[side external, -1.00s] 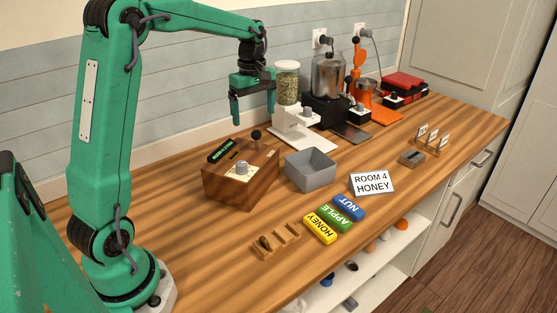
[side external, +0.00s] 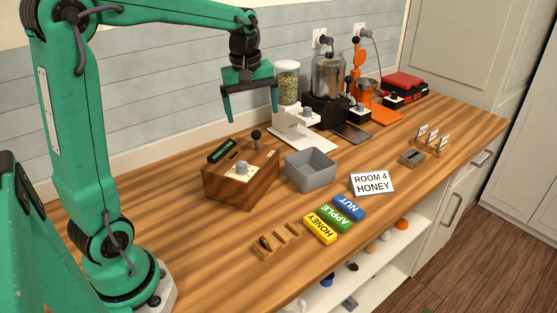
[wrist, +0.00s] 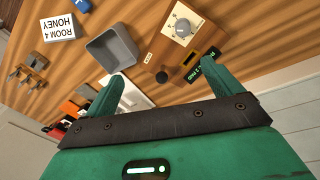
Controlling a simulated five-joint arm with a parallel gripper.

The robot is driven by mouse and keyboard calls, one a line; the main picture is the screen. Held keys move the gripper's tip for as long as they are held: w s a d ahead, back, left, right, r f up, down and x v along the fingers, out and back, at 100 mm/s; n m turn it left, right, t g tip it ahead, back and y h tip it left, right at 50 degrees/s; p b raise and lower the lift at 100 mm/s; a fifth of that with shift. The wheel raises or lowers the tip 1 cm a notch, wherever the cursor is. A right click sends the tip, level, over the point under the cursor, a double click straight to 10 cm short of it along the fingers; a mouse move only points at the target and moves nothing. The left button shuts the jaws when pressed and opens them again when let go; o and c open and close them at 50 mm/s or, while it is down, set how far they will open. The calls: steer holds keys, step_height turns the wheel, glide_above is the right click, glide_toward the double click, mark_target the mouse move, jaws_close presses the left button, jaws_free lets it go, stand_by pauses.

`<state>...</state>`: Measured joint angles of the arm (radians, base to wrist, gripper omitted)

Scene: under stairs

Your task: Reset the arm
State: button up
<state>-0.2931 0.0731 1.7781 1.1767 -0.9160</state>
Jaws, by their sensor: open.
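My gripper (side external: 252,112) is open and empty, fingers pointing down, in the air above the counter near the back wall. In the side view it hangs above and behind the wooden box (side external: 228,188) with a grey knob and a small dark display. In the wrist view the spread fingers of my gripper (wrist: 162,72) have nothing between them. The wooden box (wrist: 160,52) and the grey bin (wrist: 117,50) lie beyond the fingertips there. My arm is bent, with its forearm reaching right.
A grain dispenser (side external: 287,82), a blender (side external: 328,75) and an orange press (side external: 358,60) stand along the back wall. A grey bin (side external: 311,182), a ROOM 4 HONEY card (side external: 372,184) and HONEY (side external: 320,228), APPLE (side external: 334,217) and NUT (side external: 350,206) blocks sit further forward. The left counter is clear.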

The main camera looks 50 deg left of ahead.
steer(key=s+d+m+t, duration=0.2)
steer(key=s+d+m, duration=0.4)
steer(key=s+m, duration=0.1)
steer(key=s+d+f+m+t, duration=0.1)
steer(key=s+d+m+t, duration=0.1)
steer(key=s+d+m, duration=0.4)
steer(key=shift+s+m, duration=0.4)
steer(key=shift+s, duration=1.6)
steer(key=shift+o, duration=1)
steer(key=shift+f, duration=0.1)
steer(key=w+a+r+n+g, duration=0.2)
steer(key=w+a+r+n, duration=0.3)
steer(key=w+a+n, duration=0.4)
steer(key=w+a+n+g, duration=0.1)
steer(key=w+a+n, duration=0.2)
steer(key=a, duration=0.4)
steer(key=w+a+f+n+g, duration=0.1)
steer(key=w+a+n+g, duration=0.1)
steer(key=a+n, duration=0.4)
steer(key=shift+w+a, duration=0.35)
steer(key=shift+w, duration=0.1)
steer(key=shift+f, duration=0.15)
